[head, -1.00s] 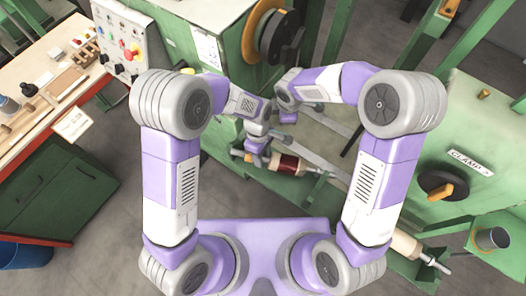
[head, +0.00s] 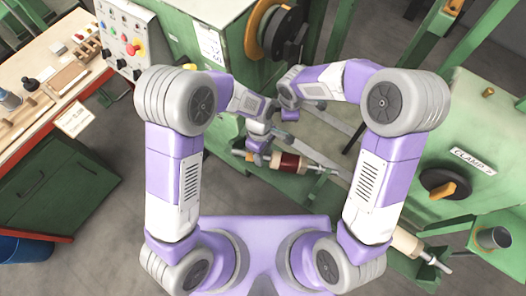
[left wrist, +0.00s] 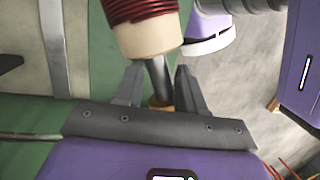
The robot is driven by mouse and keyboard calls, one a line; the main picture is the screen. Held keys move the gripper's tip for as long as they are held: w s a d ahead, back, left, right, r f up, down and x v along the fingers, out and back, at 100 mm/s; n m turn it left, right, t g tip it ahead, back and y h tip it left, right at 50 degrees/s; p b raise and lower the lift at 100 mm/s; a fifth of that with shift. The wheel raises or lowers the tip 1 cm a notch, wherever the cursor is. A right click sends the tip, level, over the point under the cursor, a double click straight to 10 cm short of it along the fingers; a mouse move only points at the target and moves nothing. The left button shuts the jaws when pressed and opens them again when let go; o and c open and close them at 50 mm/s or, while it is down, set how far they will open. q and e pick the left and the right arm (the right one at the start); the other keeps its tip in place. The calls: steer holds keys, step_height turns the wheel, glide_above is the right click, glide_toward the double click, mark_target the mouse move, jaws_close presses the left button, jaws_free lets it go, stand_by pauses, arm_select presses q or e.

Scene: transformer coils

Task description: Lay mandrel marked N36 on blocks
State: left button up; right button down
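A mandrel with a dark red winding and cream ends (head: 290,162) lies along the green machine frame in the head view. It also shows at the top of the left wrist view (left wrist: 143,12), with a thin grey shaft (left wrist: 158,78) sticking out. My left gripper (head: 258,156) is at the left end of this mandrel. In the left wrist view its two fingers (left wrist: 159,82) stand on either side of the shaft, with narrow gaps showing. My right gripper (head: 290,115) is just beyond, small and partly hidden. No N36 marking is legible, and I cannot make out the blocks.
Another cream mandrel (head: 405,243) lies at the lower right, by a green cabinet labelled as a clamp (head: 473,160). A workbench (head: 50,95) with tools stands at the left, beside a button panel (head: 125,40). Grey rails (head: 335,120) run behind the wound mandrel.

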arm_select(q)
steer(key=shift+o, duration=0.4)
steer(key=p+v, duration=0.2)
steer(key=v, duration=0.9)
steer(key=shift+r, duration=0.5)
steer(key=shift+w, duration=0.1)
steer(key=shift+c, duration=0.4)
